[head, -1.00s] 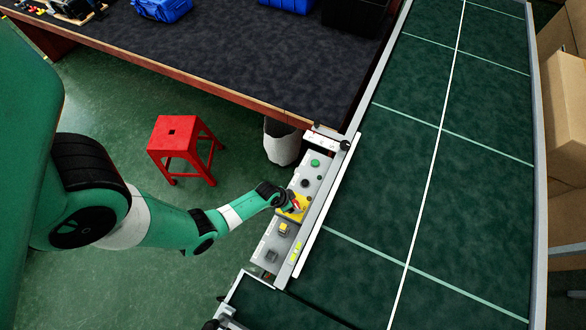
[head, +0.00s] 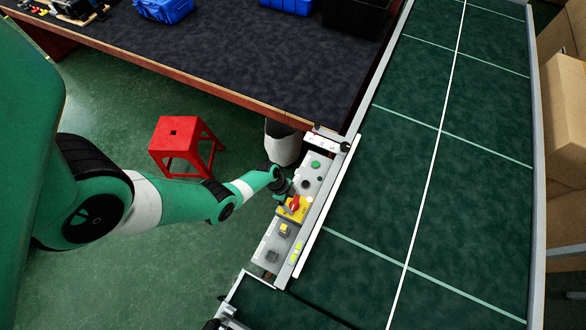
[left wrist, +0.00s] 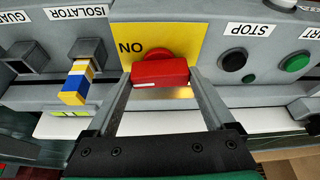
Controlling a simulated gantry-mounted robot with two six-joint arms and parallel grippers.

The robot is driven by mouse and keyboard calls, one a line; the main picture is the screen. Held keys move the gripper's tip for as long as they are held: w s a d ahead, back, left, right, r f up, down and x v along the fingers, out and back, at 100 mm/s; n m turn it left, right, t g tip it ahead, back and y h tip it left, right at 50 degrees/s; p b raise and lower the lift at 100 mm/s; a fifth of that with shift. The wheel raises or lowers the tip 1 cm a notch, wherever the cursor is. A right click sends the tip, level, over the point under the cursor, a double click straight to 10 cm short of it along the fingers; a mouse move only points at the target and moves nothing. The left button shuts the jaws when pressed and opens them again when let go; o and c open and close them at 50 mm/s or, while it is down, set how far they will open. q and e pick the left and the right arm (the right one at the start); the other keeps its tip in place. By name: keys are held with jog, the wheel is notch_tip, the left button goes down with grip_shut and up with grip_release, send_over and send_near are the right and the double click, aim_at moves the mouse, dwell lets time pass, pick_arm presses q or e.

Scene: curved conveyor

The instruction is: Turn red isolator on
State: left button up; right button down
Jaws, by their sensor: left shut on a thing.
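The red isolator knob (head: 295,203) sits on a yellow plate (head: 283,214) on the grey control panel beside the conveyor. In the left wrist view the red knob (left wrist: 160,72) is a bar with a white mark near its left end, and "NO" shows on the yellow plate (left wrist: 190,40). My left gripper (head: 290,200) reaches the knob from the upper left. In the left wrist view its fingers (left wrist: 161,80) stand on either side of the knob, shut on it. My right gripper is in neither view.
On the panel are a green button (head: 315,164), a black button (head: 306,183) and a yellow-topped switch (head: 283,229). The green conveyor (head: 400,180) is empty. A red stool (head: 177,132) and white bin (head: 282,150) stand on the floor behind the arm.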

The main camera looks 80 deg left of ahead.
pick_arm(q)
jog(key=shift+m, duration=0.5)
jog(key=shift+g, duration=0.3)
jog(key=o, duration=1.1)
jog(key=p+v, duration=0.5)
jog(key=p, duration=0.1)
jog(key=p+v, duration=0.5)
jog(key=v, duration=0.1)
jog(key=shift+s+a+r+p, duration=0.2)
jog(key=shift+a+p, duration=0.1)
jog(key=shift+p, duration=0.05)
